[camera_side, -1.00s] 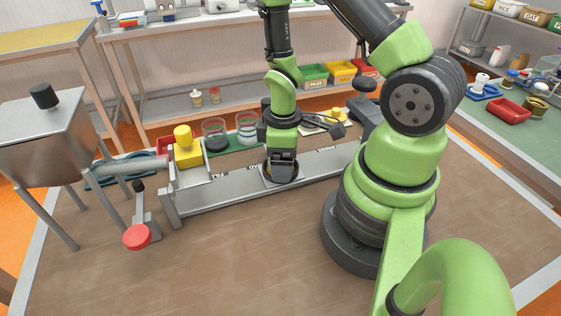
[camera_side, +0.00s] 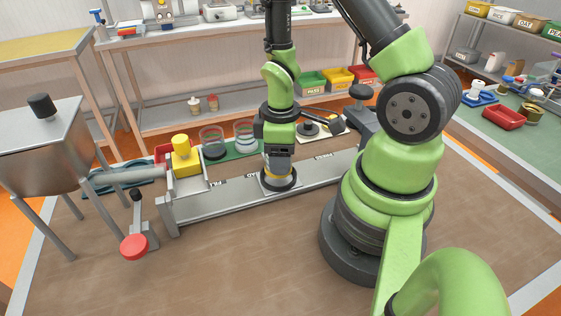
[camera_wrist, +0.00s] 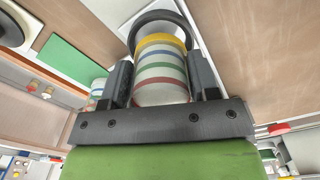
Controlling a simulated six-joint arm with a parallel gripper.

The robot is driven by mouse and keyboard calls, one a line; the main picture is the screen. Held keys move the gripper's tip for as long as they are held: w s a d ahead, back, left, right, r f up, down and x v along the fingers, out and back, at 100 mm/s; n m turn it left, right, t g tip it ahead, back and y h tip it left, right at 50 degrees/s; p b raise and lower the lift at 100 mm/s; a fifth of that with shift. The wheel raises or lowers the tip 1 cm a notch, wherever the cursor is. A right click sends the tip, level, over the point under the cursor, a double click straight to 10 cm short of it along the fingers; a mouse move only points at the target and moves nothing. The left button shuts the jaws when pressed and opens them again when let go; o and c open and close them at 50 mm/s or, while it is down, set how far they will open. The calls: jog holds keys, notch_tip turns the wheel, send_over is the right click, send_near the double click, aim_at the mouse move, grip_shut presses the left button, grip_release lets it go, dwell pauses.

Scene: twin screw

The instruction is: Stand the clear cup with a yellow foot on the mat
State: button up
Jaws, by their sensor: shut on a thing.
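My gripper (camera_side: 279,152) points down and is shut on the clear cup. The cup (camera_wrist: 162,72) sits between the two fingers in the wrist view, with red, green and blue bands and a yellow foot at its far end. In the side view its lower part (camera_side: 278,172) shows below the fingers. A dark ring on a pale square plate surrounds or lies just behind the foot; I cannot tell whether the foot is clear of it. The green mat (camera_side: 233,154) lies to the left, behind the rail, and also shows in the wrist view (camera_wrist: 75,62).
Two other clear cups stand at the mat, one with a dark foot (camera_side: 212,143) and one with pale bands (camera_side: 245,136). A yellow block (camera_side: 184,155) stands left of them. A long grey rail (camera_side: 235,197) runs in front. A dark clamp-like tool (camera_side: 322,124) lies right.

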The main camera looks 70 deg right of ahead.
notch_tip(320, 180, up, 13)
jog(key=w+d+m, duration=0.2)
jog(key=w+d, duration=0.1)
jog(key=d, duration=0.4)
jog(key=w+d+m, duration=0.2)
jog(key=w+d, duration=0.2)
jog(key=d, duration=0.2)
jog(key=shift+d+f, duration=0.15)
jog(key=shift+f, duration=2.5)
jog(key=shift+d+f, duration=0.15)
jog(key=shift+f, duration=2.5)
jog(key=shift+d+f, duration=0.15)
jog(key=shift+f, duration=2.5)
jog(key=shift+s+f, duration=0.1)
jog(key=shift+f, duration=0.35)
jog(key=o, duration=1.3)
